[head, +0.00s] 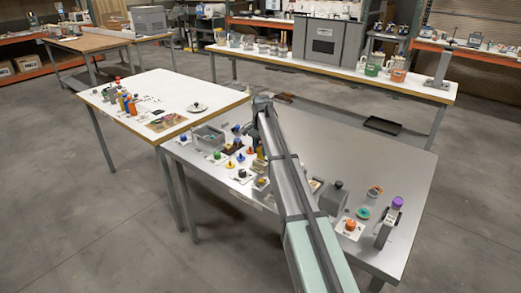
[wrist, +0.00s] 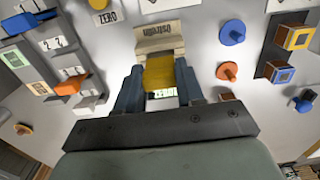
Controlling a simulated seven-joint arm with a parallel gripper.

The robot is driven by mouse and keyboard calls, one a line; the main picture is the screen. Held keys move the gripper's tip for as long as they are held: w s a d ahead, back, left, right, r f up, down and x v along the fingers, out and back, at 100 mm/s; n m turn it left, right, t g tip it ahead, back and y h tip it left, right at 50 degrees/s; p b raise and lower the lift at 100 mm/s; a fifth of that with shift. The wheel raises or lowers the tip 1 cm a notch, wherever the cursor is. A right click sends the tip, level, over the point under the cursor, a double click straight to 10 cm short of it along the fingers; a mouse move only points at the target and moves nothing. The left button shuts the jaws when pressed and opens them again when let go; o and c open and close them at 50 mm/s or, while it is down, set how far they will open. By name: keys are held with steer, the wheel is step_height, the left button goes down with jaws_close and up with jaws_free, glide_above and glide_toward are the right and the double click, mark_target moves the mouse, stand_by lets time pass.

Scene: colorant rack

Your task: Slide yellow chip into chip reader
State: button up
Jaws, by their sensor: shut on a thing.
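In the wrist view my gripper (wrist: 159,86) is shut on a yellow chip (wrist: 159,72), with one dark finger on each side of it. A beige block with dark lettering (wrist: 166,40), which looks like the chip reader, lies just beyond the chip. The chip's far edge meets or overlaps the block's near side; I cannot tell whether it is inside a slot. In the head view my arm reaches over the grey table, and the fingers, chip and reader cannot be made out there.
In the wrist view, a blue knob (wrist: 233,32) and an orange knob (wrist: 228,71) stand right of the block. A block with an orange handle (wrist: 68,86) is at left. A purple-topped device (head: 388,222) stands on the grey table's right end (head: 408,180). The table's back right is clear.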

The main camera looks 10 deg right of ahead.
mark_target(260, 151)
steer(key=shift+f, duration=1.8)
steer(key=o, duration=1.1)
step_height(260, 151, up, 14)
steer(key=shift+f, duration=0.1)
stand_by(0.3)
